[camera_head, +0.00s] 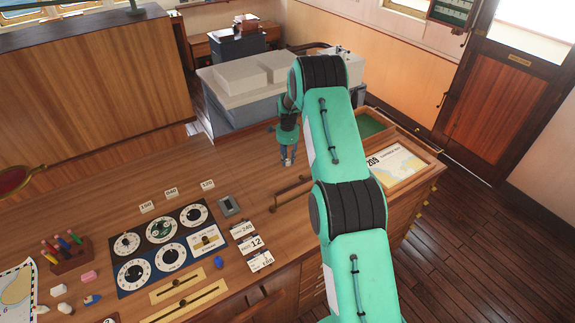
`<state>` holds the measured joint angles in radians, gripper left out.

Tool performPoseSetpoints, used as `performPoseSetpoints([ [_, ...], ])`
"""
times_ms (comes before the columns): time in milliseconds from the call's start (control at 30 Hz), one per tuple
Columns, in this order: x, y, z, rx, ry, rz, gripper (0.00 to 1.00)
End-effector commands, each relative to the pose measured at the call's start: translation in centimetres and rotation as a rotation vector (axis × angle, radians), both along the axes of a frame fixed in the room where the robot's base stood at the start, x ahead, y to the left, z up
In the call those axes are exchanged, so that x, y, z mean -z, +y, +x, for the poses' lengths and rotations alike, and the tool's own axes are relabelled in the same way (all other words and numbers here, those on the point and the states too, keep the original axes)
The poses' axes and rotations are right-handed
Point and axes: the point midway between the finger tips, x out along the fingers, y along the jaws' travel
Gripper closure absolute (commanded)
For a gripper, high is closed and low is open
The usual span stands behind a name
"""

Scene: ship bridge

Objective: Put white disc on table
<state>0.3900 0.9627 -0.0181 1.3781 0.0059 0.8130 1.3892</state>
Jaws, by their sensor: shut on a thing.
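My gripper (287,158) points down over the far edge of the wooden table (240,165), left of my raised arm. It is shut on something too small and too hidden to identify. A dark blue board (150,285) lies on the table's near left part with several round white discs marked like dials, among them an upper right disc (193,215) and a lower left disc (133,273). The upper middle round (160,229) looks green and dark. I cannot tell which white disc the task means.
White number cards (247,244) and a small grey device (229,206) lie right of the board. A pen holder (68,256) stands at left. Bare tabletop lies left of my gripper.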

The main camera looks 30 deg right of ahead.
Motion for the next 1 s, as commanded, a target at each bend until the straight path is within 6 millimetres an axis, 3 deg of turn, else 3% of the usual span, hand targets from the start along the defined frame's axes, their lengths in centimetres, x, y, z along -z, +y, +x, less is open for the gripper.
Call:
performPoseSetpoints([
  [433,3.5,0.0,0.0,0.000,0.001,0.000,0.98],
  [933,4.1,0.0,0.0,0.000,0.000,0.000,0.98],
  [967,4.1,0.0,0.0,0.000,0.001,0.000,0.68],
  [1000,4.0,0.0,0.0,0.000,0.001,0.000,0.60],
])
